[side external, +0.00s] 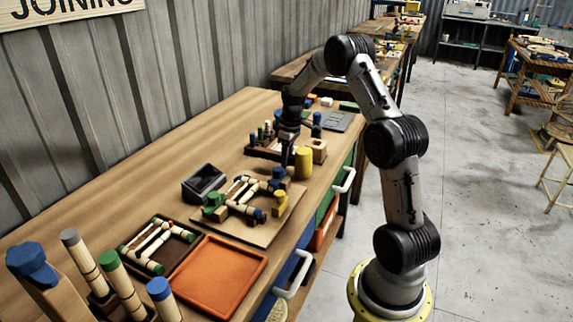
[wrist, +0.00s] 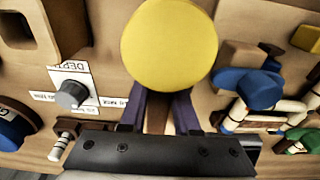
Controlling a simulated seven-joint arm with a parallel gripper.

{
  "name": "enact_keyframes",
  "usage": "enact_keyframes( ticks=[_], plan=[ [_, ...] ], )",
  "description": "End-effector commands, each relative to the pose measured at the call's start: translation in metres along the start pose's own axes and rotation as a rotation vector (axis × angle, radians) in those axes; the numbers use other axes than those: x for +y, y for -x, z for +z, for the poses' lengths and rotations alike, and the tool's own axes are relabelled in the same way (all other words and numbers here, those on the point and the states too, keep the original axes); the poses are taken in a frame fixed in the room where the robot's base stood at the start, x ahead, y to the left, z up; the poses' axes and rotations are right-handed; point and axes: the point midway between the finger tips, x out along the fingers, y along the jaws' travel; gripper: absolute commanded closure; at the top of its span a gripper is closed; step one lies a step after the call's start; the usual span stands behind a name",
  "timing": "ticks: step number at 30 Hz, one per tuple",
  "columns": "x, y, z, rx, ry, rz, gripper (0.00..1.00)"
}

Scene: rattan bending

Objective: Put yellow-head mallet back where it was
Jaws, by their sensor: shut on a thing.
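The yellow-head mallet shows its thick yellow head (side external: 303,163) at the bench's right side, just right of my gripper (side external: 287,158). In the wrist view the round yellow end face (wrist: 168,45) fills the top middle. My gripper (wrist: 158,110) is shut on the brown handle (wrist: 157,118), which runs back from under the head between the dark fingers. The head's axis looks about upright and the handle lies roughly level. The gripper is low over the bench; I cannot tell whether the head touches the top.
A wooden block (side external: 318,149) stands close behind the head. A jig board (side external: 262,232) with coloured pegs and a rattan frame lies in front, beside a black box (side external: 203,183). An orange tray (side external: 218,278) is nearer. The wrist view shows a grey knob (wrist: 72,94) at left.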

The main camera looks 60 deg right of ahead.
Motion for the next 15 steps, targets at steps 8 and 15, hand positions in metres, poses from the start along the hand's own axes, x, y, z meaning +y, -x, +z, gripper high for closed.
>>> enact_keyframes(
  ticks=[8,15],
  plan=[
    [0.0008,-0.0092,0.0001,0.004,0.001,0.003,1.00],
    [0.0002,-0.0137,0.0012,0.001,0.000,0.001,0.67]
  ],
)
